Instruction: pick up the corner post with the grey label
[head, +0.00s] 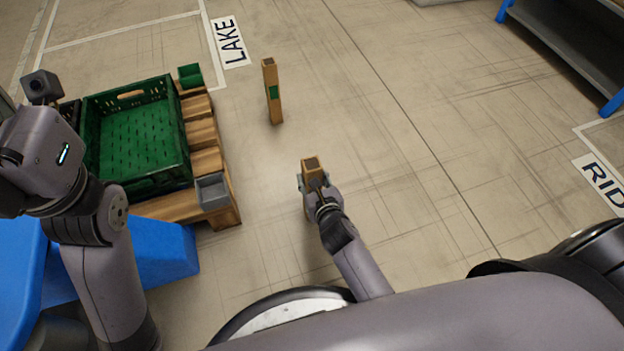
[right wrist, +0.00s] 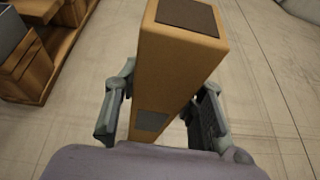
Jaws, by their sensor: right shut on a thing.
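The corner post with the grey label (right wrist: 152,121) is a square wooden post with a dark top. It also shows in the head view (head: 311,162), right of the pallet. My right gripper (head: 314,181) is shut on it, with one finger on each side in the right wrist view (right wrist: 160,110). The post looks roughly upright; its lower end is hidden, so I cannot tell whether it touches the floor. Another wooden post, with a green label (head: 272,91), stands apart on the floor farther back. My left arm is at the left, but its gripper's fingers are not visible.
A green crate (head: 186,140) sits on a wooden pallet (head: 206,133). The pallet has a grey corner holder (head: 211,190) and a green one (head: 190,75). A blue-legged shelf (head: 570,50) is at the upper right.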

